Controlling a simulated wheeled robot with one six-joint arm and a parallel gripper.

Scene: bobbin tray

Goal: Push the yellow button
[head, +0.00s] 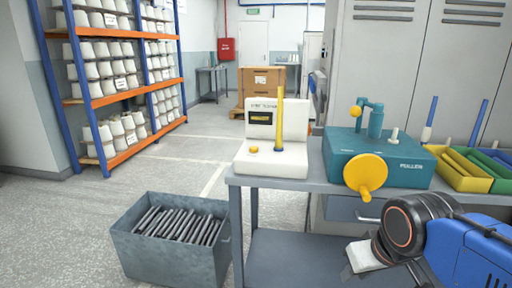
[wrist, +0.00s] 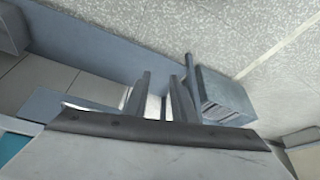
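A small round yellow button (head: 253,149) sits on the white base of a machine (head: 272,165) on the grey workbench. My gripper (head: 348,272) is low at the right of the head view, in front of the bench and well apart from the button. Its fingers also show in the wrist view (wrist: 160,100), with a gap between them and nothing held. The button is not visible in the wrist view.
A teal machine with a yellow handwheel (head: 366,175) stands right of the white one, beside yellow and green trays (head: 461,181). A grey metal bin of dark rods (head: 170,258) is on the floor left of the bench (head: 275,182). Shelves of white cones (head: 105,90) stand further left.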

